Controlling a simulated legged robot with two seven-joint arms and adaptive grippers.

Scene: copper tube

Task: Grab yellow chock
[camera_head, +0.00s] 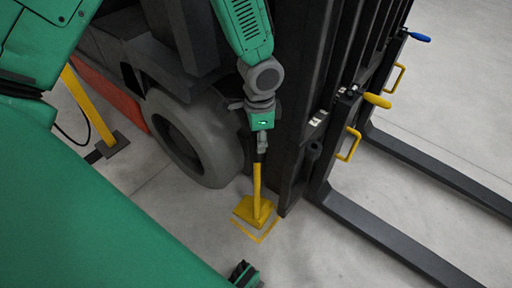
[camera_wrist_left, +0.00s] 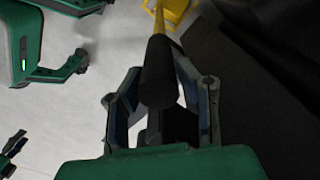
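The yellow chock (camera_head: 250,212) is beside the forklift's wheel, over a yellow square outline on the floor. Its handle rises from it to my left gripper (camera_head: 262,148), which points down from above. The chock's yellow body (camera_wrist_left: 175,10) shows at the top edge there. I cannot tell if the chock touches the floor. A small dark and green part at the bottom of the head view seems to be my right gripper (camera_head: 243,273); its fingers are unclear.
The forklift's grey wheel (camera_head: 192,138) and dark mast (camera_head: 305,90) stand close on both sides of my left arm. Two dark forks (camera_head: 385,238) reach out to the right. A yellow post (camera_head: 88,105) stands at the left. The floor (camera_head: 320,255) near the bottom is clear.

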